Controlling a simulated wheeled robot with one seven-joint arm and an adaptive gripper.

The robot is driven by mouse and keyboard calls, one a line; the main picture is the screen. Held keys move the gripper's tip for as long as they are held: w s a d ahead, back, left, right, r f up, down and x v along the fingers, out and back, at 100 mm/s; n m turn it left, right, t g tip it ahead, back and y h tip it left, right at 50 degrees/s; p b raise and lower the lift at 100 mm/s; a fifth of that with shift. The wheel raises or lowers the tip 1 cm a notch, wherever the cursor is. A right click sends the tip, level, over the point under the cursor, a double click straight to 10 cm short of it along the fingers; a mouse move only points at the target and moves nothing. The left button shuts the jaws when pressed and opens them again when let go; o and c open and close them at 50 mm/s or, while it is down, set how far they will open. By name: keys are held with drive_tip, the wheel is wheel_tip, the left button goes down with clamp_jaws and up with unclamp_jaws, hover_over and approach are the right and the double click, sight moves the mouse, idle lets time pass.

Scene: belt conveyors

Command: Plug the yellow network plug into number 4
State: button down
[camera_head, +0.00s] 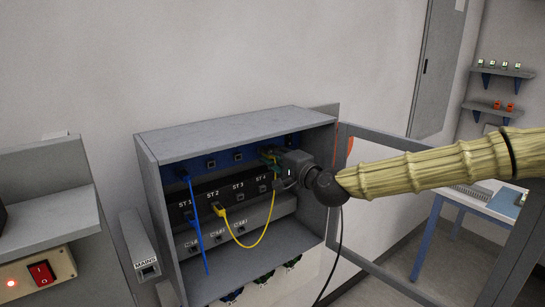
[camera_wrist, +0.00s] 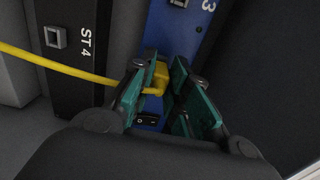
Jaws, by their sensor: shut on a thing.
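The yellow network plug (camera_wrist: 156,87) is between the teal fingers of my gripper (camera_wrist: 167,78) in the wrist view, against or just in front of the blue port strip (camera_wrist: 185,40). My gripper (camera_head: 271,155) is shut on it at the right end of the strip in the head view. The fingers hide the port there, so I cannot tell whether the plug is seated. A "3" is printed on the strip near a free port; no 4 is readable on it. The yellow cable (camera_head: 262,232) hangs in a loop from the ST 2 socket (camera_head: 217,207) up to my gripper.
The grey cabinet (camera_head: 230,134) surrounds the panels, with its open door (camera_head: 385,255) at the right. A blue cable (camera_head: 193,215) hangs at the left inside. The black ST panel (camera_head: 238,198) lies below the blue strip.

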drive_tip(key=shift+w+a, duration=0.15)
drive_tip(key=shift+w, duration=0.1)
idle(0.3)
drive_tip(key=c, duration=1.3)
unclamp_jaws()
